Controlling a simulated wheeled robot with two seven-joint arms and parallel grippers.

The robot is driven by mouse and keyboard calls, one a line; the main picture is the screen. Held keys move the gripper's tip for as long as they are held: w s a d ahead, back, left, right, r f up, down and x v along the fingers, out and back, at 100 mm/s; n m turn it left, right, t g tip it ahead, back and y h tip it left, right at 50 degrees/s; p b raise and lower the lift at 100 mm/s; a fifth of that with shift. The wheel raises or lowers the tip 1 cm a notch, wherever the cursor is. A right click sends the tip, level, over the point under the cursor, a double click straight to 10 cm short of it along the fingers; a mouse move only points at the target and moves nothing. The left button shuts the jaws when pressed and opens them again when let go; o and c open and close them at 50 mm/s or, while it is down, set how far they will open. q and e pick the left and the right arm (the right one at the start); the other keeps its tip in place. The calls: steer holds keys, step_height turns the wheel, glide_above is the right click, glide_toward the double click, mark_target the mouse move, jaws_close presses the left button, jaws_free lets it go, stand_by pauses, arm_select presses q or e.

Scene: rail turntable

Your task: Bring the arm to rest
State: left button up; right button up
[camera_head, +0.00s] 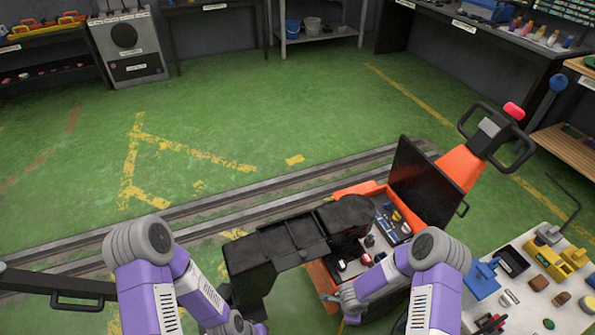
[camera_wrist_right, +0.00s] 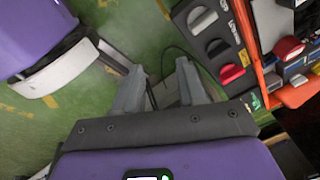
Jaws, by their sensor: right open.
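My right arm (camera_head: 435,285) comes in from the bottom of the head view, bent at the elbow, its forearm running left toward the orange cart. My right gripper (camera_wrist_right: 160,80) is open in the right wrist view, with two grey fingers apart and no object visibly held between them. Green floor and a dark cable lie behind the fingers. My left arm (camera_head: 150,265) bends down and right at the bottom left of the head view. Its jaws cannot be seen there.
An orange cart (camera_head: 462,168) with an open black lid (camera_head: 425,185) and tool tray stands beside floor rails (camera_head: 200,212). A white table (camera_head: 530,318) with several parts is at the bottom right. Benches line the back. The green floor (camera_head: 260,110) beyond the rails is clear.

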steer(key=s+a+r+n+y, duration=0.3)
steer(key=s+n, duration=0.3)
steer(key=n, duration=0.2)
steer(key=s+a+r+n+y, duration=0.2)
steer(key=s+a+r+n, duration=0.3)
steer(key=n, duration=0.4)
steer(key=shift+s+a+r+g+y, duration=0.15)
steer(key=shift+s+a+g+y, duration=0.15)
steer(key=shift+s+y, duration=0.1)
steer(key=shift+w+p, duration=0.1)
steer(key=shift+p, duration=0.2)
